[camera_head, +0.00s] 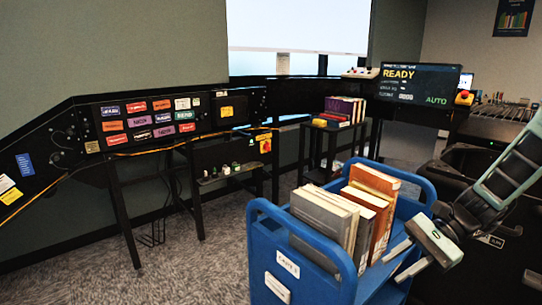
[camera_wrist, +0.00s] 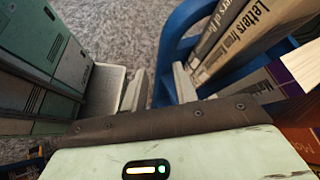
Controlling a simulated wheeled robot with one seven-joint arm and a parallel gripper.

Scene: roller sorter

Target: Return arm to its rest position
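My gripper (camera_head: 392,268) is at the right end of the blue book cart, with its fingers pointing left over the cart's right part. In the wrist view its two fingers (camera_wrist: 160,86) stand apart with nothing between them, only carpet and part of the cart behind, so it is open and empty. The blue cart (camera_head: 300,225) holds a row of upright books: grey ones (camera_head: 315,220) at the left and orange-brown ones (camera_head: 375,180) toward the back. In the wrist view, books (camera_wrist: 235,35) stand close to the right finger; I cannot tell whether they touch.
A black sorter panel (camera_head: 110,125) with coloured labels runs along the left wall. A dark stand with books (camera_head: 345,108) is behind the cart. A screen reading READY (camera_head: 418,83) stands at the back right. Dark bins (camera_head: 480,160) crowd the right. Carpet (camera_head: 180,280) is clear at left front.

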